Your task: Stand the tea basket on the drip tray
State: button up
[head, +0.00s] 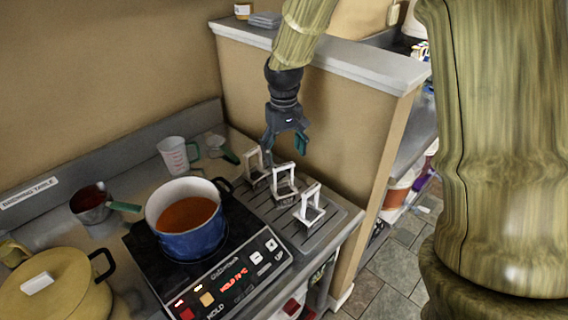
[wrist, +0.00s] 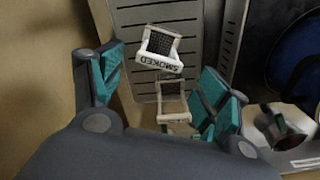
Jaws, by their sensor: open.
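Three white-framed tea baskets with tall handles stand in a row in the head view: a back one (head: 256,170), a middle one (head: 284,184) and a front one (head: 310,207). The middle and front ones are upright on the grey ribbed drip tray (head: 336,213); whether the back one is on it is unclear. The wrist view shows a basket labelled SMOKED (wrist: 160,47) and another (wrist: 173,101) on the tray (wrist: 188,12). My gripper (head: 286,146) is open and empty above the back and middle baskets. Its teal-padded fingers (wrist: 160,85) also show in the wrist view.
A blue pot (head: 187,240) of brown liquid sits on a black hotplate (head: 212,285) left of the tray. A measuring jug (head: 176,155), a small strainer (head: 217,146) and a saucepan (head: 91,206) stand behind. A beige half-wall (head: 335,130) rises beside the tray.

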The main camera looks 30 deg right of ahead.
jog(key=shift+r, duration=1.5)
dwell(1.5)
